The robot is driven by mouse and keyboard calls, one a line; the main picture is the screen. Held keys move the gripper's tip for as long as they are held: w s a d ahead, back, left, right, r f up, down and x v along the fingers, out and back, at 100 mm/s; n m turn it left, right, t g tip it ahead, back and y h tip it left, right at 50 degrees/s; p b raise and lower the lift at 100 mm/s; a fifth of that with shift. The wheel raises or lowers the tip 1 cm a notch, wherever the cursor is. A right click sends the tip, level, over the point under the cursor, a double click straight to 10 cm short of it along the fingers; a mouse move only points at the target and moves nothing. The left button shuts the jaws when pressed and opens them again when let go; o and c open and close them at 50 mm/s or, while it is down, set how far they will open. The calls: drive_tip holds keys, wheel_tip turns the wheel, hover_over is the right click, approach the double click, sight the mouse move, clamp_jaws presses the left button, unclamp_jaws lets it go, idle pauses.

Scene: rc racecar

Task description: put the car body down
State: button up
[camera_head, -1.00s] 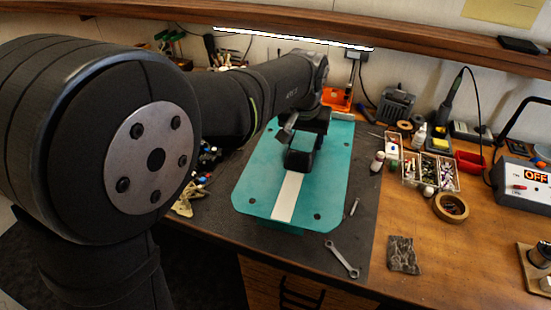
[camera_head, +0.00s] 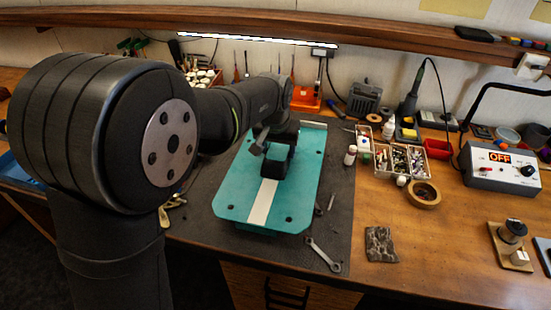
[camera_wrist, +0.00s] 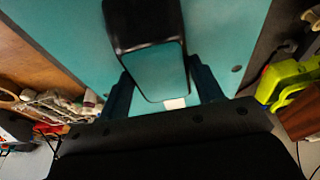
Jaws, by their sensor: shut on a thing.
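The car body (camera_head: 232,193) is a large flat teal shell with rounded corners, a white stripe (camera_head: 264,201) and a black raised cabin (camera_head: 271,169). It lies level over the dark work mat (camera_head: 341,190); I cannot tell whether it touches the mat. My gripper (camera_head: 279,150) is over the middle of the body, shut on the cabin. In the wrist view my gripper (camera_wrist: 163,84) has one finger on each side of the cabin (camera_wrist: 145,22), with teal shell (camera_wrist: 225,35) around it. The underside of the body is hidden.
A wrench (camera_head: 323,255) lies on the mat at the body's front right. A tape roll (camera_head: 423,194), a parts tray (camera_head: 400,160), a small bottle (camera_head: 350,156) and a dark patterned pad (camera_head: 380,244) are to the right. An orange stand (camera_head: 304,100) is behind. Open wood lies at front right.

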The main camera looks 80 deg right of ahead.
sight(276, 159)
drive_tip(key=shift+w+d+f, duration=0.2)
drive_tip(key=shift+w+f, duration=0.15)
drive_tip(key=shift+f, duration=0.05)
drive_tip(key=shift+a+x, duration=0.2)
drive_tip(key=shift+x, duration=0.65)
drive_tip(key=shift+a+x, duration=0.2)
drive_tip(key=shift+x, duration=0.7)
drive_tip(key=shift+f, duration=0.15)
drive_tip(key=o, duration=1)
drive_tip(key=shift+f, duration=0.1)
drive_tip(key=v, duration=1.2)
